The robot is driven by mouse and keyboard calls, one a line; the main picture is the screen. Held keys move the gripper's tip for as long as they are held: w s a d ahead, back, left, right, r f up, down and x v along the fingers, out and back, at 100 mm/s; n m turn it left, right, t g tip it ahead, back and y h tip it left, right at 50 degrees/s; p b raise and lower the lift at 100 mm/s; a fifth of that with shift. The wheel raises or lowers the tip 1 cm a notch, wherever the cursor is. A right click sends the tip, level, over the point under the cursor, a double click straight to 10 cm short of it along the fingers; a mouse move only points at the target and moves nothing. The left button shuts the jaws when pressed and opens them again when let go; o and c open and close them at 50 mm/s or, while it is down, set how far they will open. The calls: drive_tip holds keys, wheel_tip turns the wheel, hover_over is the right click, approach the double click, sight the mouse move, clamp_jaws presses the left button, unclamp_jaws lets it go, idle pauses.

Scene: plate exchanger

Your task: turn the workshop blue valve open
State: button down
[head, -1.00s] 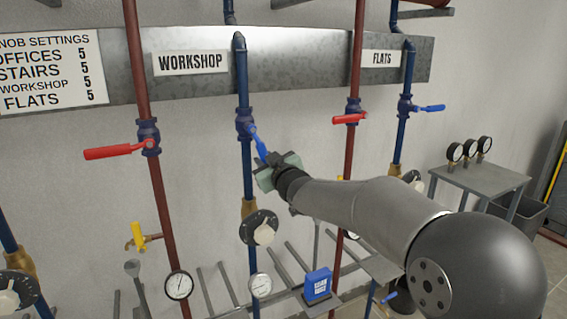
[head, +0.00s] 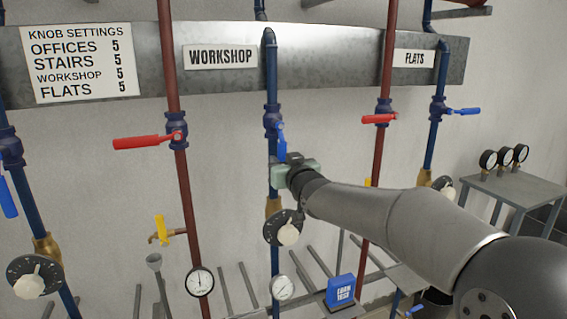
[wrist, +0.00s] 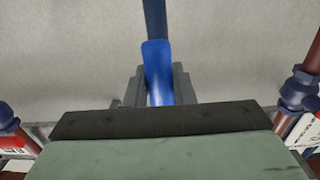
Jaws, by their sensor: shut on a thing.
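The workshop blue valve (head: 272,122) sits on the dark blue pipe (head: 271,75) beside the WORKSHOP sign (head: 220,55). Its blue handle (head: 281,138) points down, almost in line with the pipe and slightly to its right. My gripper (head: 284,160) is shut on the handle's lower end. In the wrist view the handle (wrist: 157,62) runs down between my two grey fingers (wrist: 158,88).
A red-handled valve (head: 145,141) is to the left. The flats red valve (head: 378,119) and flats blue valve (head: 462,111) are to the right. A dial knob (head: 286,229) sits below my gripper. A blue box (head: 341,291) stands lower right.

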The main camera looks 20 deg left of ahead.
drive_tip(key=shift+s+a, duration=0.1)
drive_tip(key=c, duration=1.2)
unclamp_jaws()
drive_tip(key=shift+s+d, duration=0.1)
drive_tip(key=shift+d, duration=0.1)
drive_tip(key=v, duration=1.7)
